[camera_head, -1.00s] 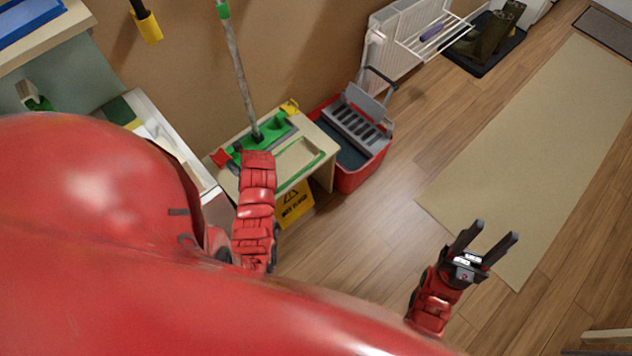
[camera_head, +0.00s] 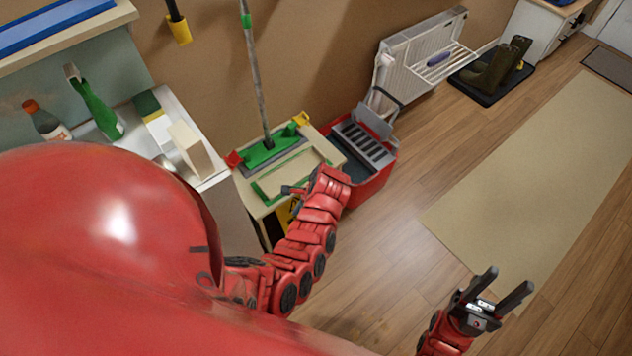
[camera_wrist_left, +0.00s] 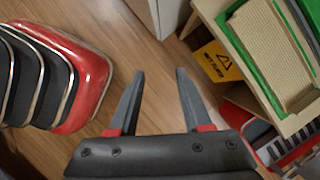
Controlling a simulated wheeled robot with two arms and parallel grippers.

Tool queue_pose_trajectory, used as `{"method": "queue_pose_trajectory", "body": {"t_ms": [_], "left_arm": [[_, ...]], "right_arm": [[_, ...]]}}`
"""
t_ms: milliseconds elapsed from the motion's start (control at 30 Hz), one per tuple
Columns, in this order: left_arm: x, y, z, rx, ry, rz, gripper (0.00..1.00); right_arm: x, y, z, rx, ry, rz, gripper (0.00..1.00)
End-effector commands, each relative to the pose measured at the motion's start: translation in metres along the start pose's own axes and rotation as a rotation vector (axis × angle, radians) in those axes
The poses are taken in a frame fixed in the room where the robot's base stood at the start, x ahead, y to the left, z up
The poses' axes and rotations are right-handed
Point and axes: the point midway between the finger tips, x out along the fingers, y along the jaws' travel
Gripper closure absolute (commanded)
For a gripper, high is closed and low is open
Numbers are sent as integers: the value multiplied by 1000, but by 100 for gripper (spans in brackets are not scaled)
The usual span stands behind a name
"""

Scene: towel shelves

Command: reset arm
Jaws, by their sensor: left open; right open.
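My right gripper (camera_head: 496,293) shows at the lower right of the head view, its two dark fingers apart and empty, above the wooden floor near the beige rug. My left arm reaches out in the middle of the head view, in front of the small table; its gripper is mostly hidden there, with a dark tip just showing beside the table. In the left wrist view my left gripper (camera_wrist_left: 160,85) has its two fingers spread, with only floor between them.
A small wooden table (camera_head: 335,153) holds a green mop (camera_head: 268,150). A red mop bucket (camera_head: 372,185) stands beside it. A yellow wet-floor sign (camera_wrist_left: 217,62) is under the table. A beige rug (camera_head: 540,180) covers the open floor at right. A radiator (camera_head: 405,70) stands behind.

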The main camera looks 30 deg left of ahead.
Motion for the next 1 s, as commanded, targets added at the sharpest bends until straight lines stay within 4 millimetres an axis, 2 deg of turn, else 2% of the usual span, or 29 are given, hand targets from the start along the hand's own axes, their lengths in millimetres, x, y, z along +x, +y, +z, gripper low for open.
{"method": "queue_pose_trajectory", "body": {"t_ms": [100, 300, 500, 733, 867, 1000], "left_arm": [[-13, 8, -15, -121, -3, 52, 51], [-30, 16, -34, -263, -2, 110, 51], [-37, 20, -39, -315, -7, 129, 51], [-36, 19, -41, -320, -2, 124, 51], [-29, 4, -57, -347, 73, 48, 51], [-25, -36, -99, -426, 285, -156, 51]], "right_arm": [[0, 0, 0, 0, 0, 0, 50], [0, 0, 0, 0, 0, 0, 50], [0, 0, 0, 0, 0, 0, 50], [0, 0, 0, 0, 0, 0, 50], [0, 0, 0, 0, 0, 0, 50], [0, 0, 0, 0, 0, 0, 50]]}}
